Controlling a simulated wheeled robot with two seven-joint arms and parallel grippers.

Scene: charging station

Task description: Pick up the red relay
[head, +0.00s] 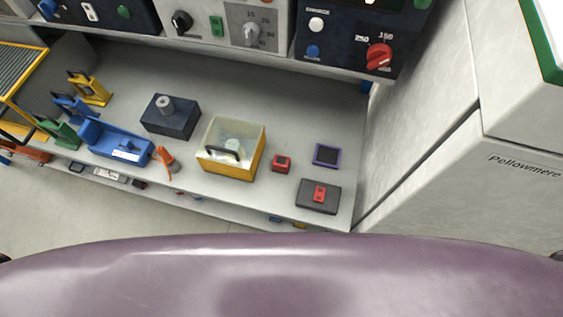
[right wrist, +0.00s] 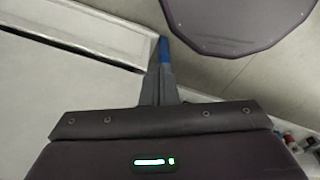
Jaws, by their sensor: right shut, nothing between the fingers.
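A small red block with a dark top (head: 282,163) stands on the grey shelf, right of the yellow bin. A second red piece (head: 319,194) lies on a dark grey block (head: 312,207) near the shelf's front right corner. I cannot tell for certain which of the two is the relay. My right gripper (right wrist: 163,52) shows only in the right wrist view. Its fingers are closed together with nothing between them, and neither red piece shows there. My left gripper is in neither view.
The grey shelf (head: 225,88) also holds a yellow bin with a clear top (head: 235,172), a purple-framed dark square (head: 326,155), a dark box with a knob (head: 170,130) and a blue tray (head: 112,145). A white cabinet wall (head: 420,130) bounds the right side; control panels hang above.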

